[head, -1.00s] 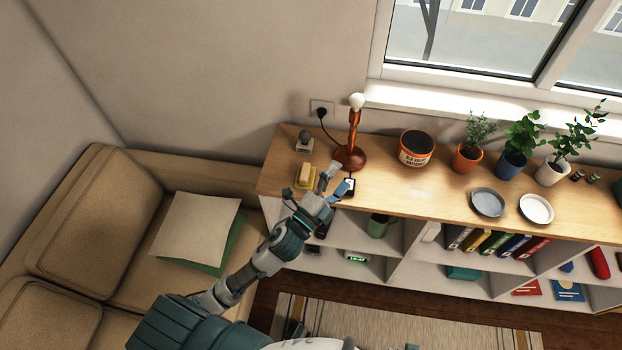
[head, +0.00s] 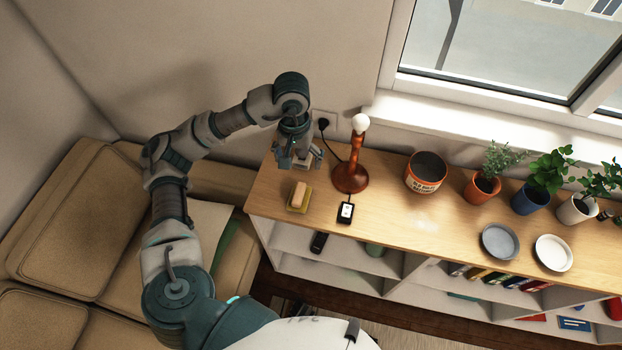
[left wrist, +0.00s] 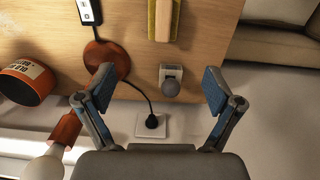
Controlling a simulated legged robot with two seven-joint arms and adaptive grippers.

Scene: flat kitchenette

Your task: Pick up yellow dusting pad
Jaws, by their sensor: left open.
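The yellow dusting pad (head: 291,208), with a tan block-like top, lies on the wooden shelf top near its left end. In the left wrist view the pad (left wrist: 152,20) is cut off by the top edge, above the space between the fingers. My left gripper (head: 299,163) is open and points down behind the pad, near the wall. In the left wrist view the open fingers of my left gripper (left wrist: 160,88) stand on either side of a small stand with a dark ball (left wrist: 170,86). Nothing is held. My right gripper is out of view.
An orange lamp (head: 351,178) stands right of the pad, with its cord running to a wall socket (head: 325,123). A small black device (head: 345,213) lies in front of the lamp. A pot (head: 425,177), plants and two plates stand farther right. A sofa (head: 72,205) is left.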

